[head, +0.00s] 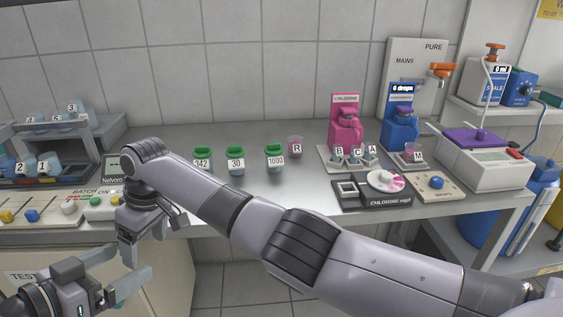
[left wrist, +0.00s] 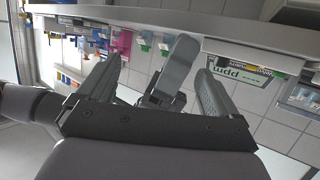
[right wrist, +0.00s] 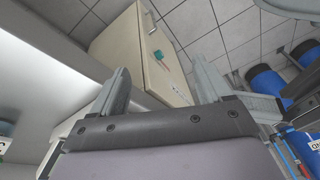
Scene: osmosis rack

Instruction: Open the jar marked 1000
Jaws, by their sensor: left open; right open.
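The jar marked 1000 (head: 275,153) stands upright on the steel bench in the head view, a green lid on top. Similar green-lidded jars marked 30 (head: 236,155) and 342 (head: 203,155) stand to its left. My right gripper (head: 145,243) hangs at the bench's front edge, left of the jars and well apart from them. It is open and empty; its fingers also show in the right wrist view (right wrist: 162,88). My left gripper (head: 100,280) is open and empty at the lower left, below the bench top; its fingers frame the left wrist view (left wrist: 158,80).
My right arm crosses in front of the jars. Cup R (head: 296,147) stands just right of jar 1000. Farther right are the pink chlorine dispenser (head: 346,132), a blue dispenser (head: 400,133) and the chlorine meter (head: 378,200).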

